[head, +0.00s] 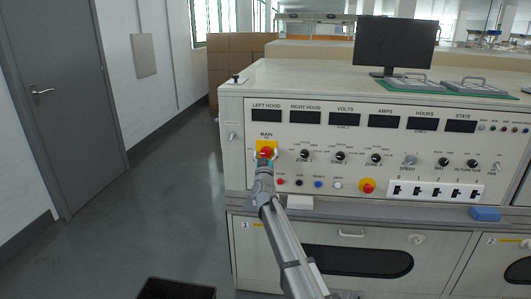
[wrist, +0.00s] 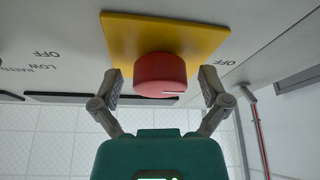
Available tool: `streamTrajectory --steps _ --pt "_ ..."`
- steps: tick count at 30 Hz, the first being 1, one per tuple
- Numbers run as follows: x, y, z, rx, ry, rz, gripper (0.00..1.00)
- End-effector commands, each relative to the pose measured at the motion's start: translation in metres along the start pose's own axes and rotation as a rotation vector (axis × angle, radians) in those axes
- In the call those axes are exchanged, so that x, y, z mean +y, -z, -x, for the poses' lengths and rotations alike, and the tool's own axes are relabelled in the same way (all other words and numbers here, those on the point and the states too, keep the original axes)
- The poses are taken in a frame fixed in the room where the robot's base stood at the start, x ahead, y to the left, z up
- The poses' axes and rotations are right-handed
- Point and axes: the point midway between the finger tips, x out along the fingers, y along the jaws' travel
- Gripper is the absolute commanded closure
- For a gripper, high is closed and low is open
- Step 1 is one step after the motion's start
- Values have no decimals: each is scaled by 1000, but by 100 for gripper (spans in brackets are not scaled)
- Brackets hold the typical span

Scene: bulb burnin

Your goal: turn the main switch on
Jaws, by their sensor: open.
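The main switch is a red knob (head: 266,152) on a yellow plate (head: 260,146), under the word MAIN at the left end of the console's front panel. In the wrist view the red knob (wrist: 160,75) stands out from the yellow plate (wrist: 185,35), with a thin pale mark near its lower edge. My gripper (wrist: 160,88) is open, one finger on each side of the knob. A gap shows between each finger and the knob. In the head view my gripper (head: 266,156) is in front of the switch and covers its lower part.
The panel carries dark displays (head: 266,116), several black knobs (head: 305,154), small buttons and another red button on yellow (head: 367,186). A white block (head: 299,202) and a blue block (head: 486,213) lie on the ledge below. The floor to the left (head: 150,200) is clear.

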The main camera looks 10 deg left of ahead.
Motion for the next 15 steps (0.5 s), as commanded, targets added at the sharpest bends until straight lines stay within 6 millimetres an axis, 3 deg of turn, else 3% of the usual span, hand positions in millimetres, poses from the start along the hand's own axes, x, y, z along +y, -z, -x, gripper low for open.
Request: streamTrajectory --steps 5,15 --pt "0 0 0 0 0 0 8" --pt "0 0 0 0 0 0 71"
